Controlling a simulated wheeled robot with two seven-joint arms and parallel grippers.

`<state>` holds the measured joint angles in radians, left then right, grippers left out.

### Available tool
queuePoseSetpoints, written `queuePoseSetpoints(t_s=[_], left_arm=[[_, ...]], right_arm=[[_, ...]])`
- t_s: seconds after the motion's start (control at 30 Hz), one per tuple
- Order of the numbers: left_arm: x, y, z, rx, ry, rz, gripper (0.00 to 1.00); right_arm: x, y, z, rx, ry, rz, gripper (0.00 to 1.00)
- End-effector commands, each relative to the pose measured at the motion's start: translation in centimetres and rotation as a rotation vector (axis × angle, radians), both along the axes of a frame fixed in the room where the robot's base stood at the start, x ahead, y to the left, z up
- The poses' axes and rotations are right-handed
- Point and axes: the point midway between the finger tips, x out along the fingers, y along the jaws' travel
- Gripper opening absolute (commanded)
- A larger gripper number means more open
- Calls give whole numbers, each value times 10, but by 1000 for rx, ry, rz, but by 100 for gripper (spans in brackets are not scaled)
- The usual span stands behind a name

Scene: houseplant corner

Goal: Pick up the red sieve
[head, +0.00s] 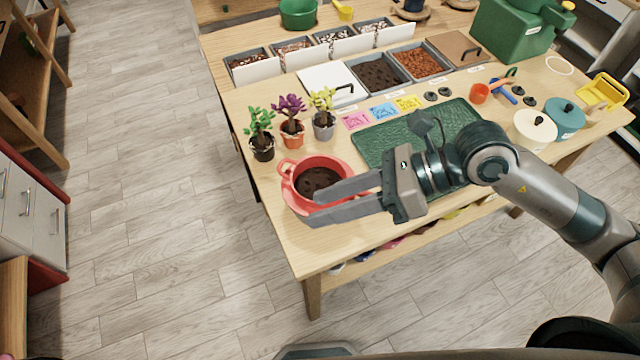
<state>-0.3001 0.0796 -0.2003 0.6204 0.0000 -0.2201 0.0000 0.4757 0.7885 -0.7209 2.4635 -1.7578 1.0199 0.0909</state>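The red sieve (338,163) is a round red vessel with a loop handle at its left, near the table's front left corner. Dark brown soil-like matter shows inside it. My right gripper (311,207) reaches in from the right, its two long grey fingers spread apart and pointing left. The fingers overlap the near right part of the sieve and hide some of its rim. I cannot tell whether they touch it. My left gripper is out of view.
Three small potted plants (292,126) stand just behind the sieve. A green mat (385,150) lies to the right, partly under my arm. Soil trays (378,75) line the back. The wooden table's front left corner (300,255) is bare.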

Motion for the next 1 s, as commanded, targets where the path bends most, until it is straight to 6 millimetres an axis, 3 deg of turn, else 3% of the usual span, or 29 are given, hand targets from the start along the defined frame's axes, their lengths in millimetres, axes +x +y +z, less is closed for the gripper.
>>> queuePoseSetpoints(t_s=[0.13,0.3,0.4,0.57,1.0], left_arm=[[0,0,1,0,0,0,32],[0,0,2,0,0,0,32],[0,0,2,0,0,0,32],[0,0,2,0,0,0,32],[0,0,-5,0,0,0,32]], right_arm=[[30,-64,-38,-367,-167,-21,36],[60,-129,-50,-648,-277,-81,36],[69,-150,-50,-736,-306,-106,36],[74,-162,-50,-782,-321,-124,36],[74,-161,-54,-778,-321,-122,36]])
